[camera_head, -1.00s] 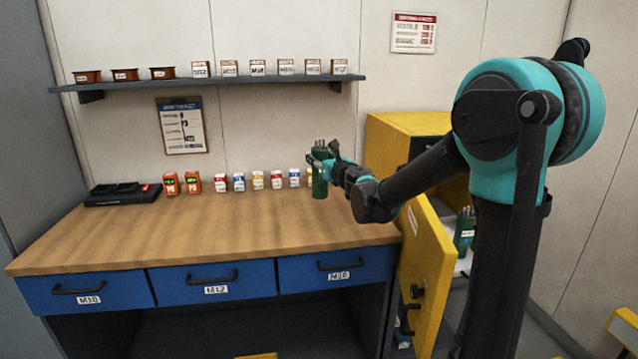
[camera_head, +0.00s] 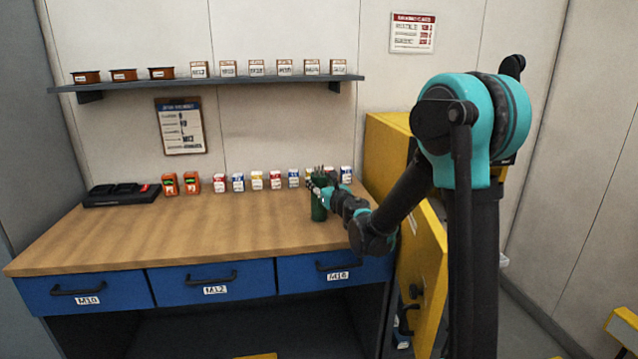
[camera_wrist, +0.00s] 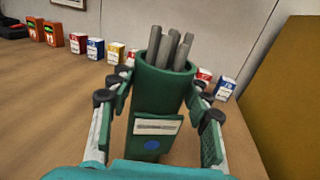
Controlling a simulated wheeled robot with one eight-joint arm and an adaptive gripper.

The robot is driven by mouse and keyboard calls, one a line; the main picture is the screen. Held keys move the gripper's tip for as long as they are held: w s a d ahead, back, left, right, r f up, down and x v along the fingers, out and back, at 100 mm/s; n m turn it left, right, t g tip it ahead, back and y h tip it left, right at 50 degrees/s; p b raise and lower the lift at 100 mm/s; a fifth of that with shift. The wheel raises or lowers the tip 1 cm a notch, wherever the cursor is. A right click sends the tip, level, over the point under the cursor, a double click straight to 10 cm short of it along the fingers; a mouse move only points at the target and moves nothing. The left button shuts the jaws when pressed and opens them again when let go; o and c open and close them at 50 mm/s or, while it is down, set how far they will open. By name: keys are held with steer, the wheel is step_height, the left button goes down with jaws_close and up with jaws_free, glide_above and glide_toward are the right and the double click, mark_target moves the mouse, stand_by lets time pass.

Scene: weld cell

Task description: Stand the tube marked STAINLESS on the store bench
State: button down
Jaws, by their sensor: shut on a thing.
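A dark green tube (camera_head: 318,208) holding several grey rods is upright over the right part of the store bench's wooden top (camera_head: 190,235). My gripper (camera_head: 320,187) is shut on the tube, with a finger on each side. In the wrist view the tube (camera_wrist: 155,108) stands between the fingers, with a pale label and a blue dot on its front. The label is too blurred to read. The tube's foot is at or just above the bench top; I cannot tell whether it touches.
Small coloured boxes (camera_head: 257,181) stand in a row along the bench's back, some close behind the tube. Orange devices (camera_head: 170,184) and a black charger (camera_head: 122,194) are at the left. A yellow cabinet (camera_head: 388,135) with an open door (camera_head: 425,275) adjoins the right. The bench's middle is clear.

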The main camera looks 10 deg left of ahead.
steer(key=c, duration=0.7)
jaws_free()
steer(key=shift+f, duration=0.1)
steer(key=v, duration=1.2)
